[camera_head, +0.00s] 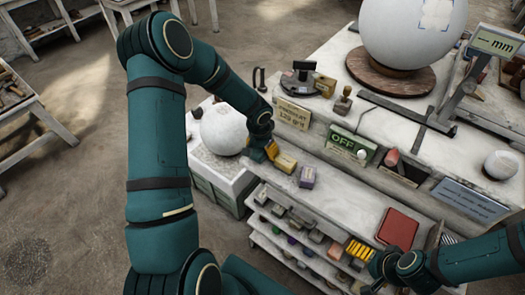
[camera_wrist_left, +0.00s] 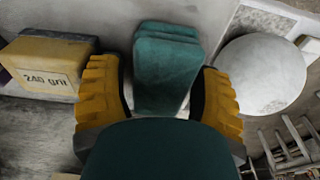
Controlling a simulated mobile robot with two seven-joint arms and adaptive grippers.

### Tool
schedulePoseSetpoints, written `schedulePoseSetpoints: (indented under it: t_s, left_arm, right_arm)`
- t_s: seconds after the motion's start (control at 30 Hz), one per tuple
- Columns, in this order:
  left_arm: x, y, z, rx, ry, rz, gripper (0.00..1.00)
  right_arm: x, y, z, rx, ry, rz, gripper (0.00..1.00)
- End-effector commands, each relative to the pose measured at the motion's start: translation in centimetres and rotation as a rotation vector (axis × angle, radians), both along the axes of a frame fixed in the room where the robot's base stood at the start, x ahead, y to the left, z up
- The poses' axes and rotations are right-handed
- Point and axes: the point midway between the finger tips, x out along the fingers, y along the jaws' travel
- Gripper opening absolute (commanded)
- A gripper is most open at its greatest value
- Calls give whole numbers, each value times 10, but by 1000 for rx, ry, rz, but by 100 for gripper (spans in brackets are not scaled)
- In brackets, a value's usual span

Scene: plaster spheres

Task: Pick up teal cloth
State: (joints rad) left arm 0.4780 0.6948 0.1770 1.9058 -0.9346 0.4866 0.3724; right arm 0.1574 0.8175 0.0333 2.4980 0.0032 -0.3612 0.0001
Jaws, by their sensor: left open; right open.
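The teal cloth (camera_wrist_left: 167,50) is a folded, layered pad in the left wrist view. It lies between the two yellow fingers of my left gripper (camera_wrist_left: 158,82), with gaps showing on both sides near the fingertips. Its lower end is hidden by the gripper body. In the head view my left gripper (camera_head: 268,149) is open at the left end of the bench, between a white sphere and a yellow block; the cloth cannot be made out there. My right gripper (camera_head: 358,253) is open and apart, at the lower right near a red pad.
A yellow "240 grit" block (camera_wrist_left: 45,68) stands close to the left finger; it also shows in the head view (camera_head: 285,162). A purple block (camera_head: 307,177) is beside it. A white sphere (camera_head: 223,130) rests on the left. The red pad (camera_head: 397,228) lies at right.

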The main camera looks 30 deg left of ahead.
Motion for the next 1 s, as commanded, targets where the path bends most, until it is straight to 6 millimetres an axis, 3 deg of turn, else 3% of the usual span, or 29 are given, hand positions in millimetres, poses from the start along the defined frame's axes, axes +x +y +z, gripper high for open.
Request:
schedulePoseSetpoints:
  t_s: [0.6,0.63,0.77,1.0]
  left_arm:
    - [0,0,-3,0,-1,0,64]
    - [0,0,-3,0,0,0,63]
    - [0,0,-3,0,0,0,17]
    - [0,0,-2,0,-1,0,17]
  right_arm:
    - [0,0,-5,0,0,0,100]
    - [0,0,-5,0,0,0,100]
    - [0,0,-5,0,0,0,100]
    - [0,0,-5,0,0,0,100]
